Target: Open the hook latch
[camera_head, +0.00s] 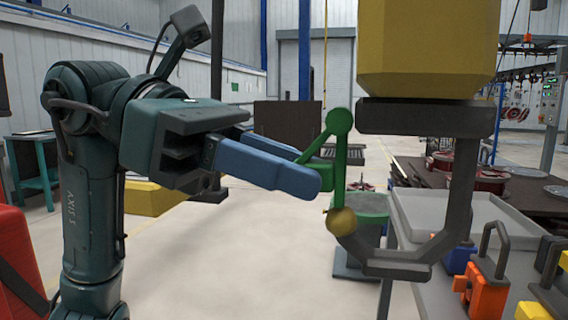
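A dark grey hook (458,190) hangs below a large yellow block (428,50). Its brass-coloured tip (342,221) is at the lower left. A green latch (340,180) stands nearly upright above the tip, its round knob (340,121) beside the left end of the hook's top bar. Green side pieces reach left from the latch. My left gripper (306,168) comes in from the left, its two blue fingers apart and pointing at the latch. The end of a green piece shows by the fingertips, partly hidden; I cannot tell whether they touch it. My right gripper is not in view.
A grey tray table (415,210) stands at the right, behind and below the hook. A green-topped stand (362,205) is behind the latch. The floor below my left arm is clear.

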